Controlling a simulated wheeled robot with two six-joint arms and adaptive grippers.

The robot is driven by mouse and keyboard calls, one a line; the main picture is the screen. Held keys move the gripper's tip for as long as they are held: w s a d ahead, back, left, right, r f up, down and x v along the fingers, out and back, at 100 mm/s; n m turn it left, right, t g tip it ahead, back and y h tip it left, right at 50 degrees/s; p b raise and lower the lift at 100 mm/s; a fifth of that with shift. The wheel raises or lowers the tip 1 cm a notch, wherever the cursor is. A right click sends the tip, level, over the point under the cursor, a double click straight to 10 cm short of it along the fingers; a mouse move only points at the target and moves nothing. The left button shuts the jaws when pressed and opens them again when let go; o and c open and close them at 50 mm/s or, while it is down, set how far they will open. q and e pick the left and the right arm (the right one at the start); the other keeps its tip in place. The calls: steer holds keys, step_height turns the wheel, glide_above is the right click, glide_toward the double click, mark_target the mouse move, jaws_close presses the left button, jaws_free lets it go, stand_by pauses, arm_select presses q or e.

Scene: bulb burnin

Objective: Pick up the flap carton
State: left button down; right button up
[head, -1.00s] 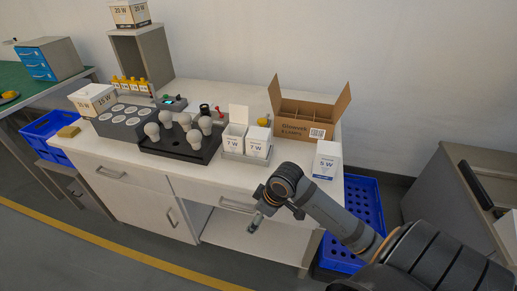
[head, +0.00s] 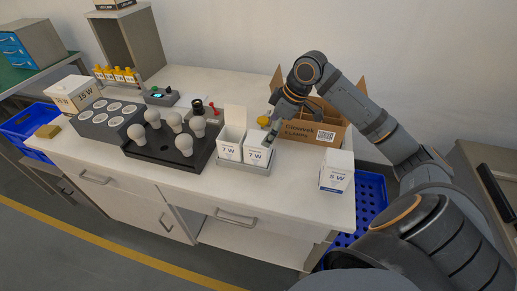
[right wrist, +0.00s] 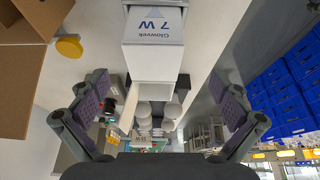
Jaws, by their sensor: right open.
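A white 7 W carton with its flap raised (head: 231,143) stands in a shallow grey tray (head: 243,169) at the front of the bench. A second white 7 W carton (head: 257,151), with no raised flap, stands right beside it. My left gripper is not in view.
A brown lamp box (head: 312,133) with open flaps stands behind my right arm. A white 5 W carton (head: 336,171) is at the right front edge. A dark tray of bulbs (head: 185,160) lies left of the cartons. A yellow round object (head: 263,121) is close to the gripper.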

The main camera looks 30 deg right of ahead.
mark_target(261, 141)
steer(key=x, duration=0.3)
steer(key=shift+f, duration=0.1)
steer(key=x, duration=0.2)
steer(key=shift+w+f, duration=0.2)
steer(key=shift+w, duration=0.1)
steer(key=x, duration=0.4)
steer(key=shift+w+d, duration=0.25)
steer(key=shift+f, duration=0.1)
steer(key=shift+s, duration=0.1)
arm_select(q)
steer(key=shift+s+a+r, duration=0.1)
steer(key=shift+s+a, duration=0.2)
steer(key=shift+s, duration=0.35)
arm_select(e)
steer(key=c, duration=1.2)
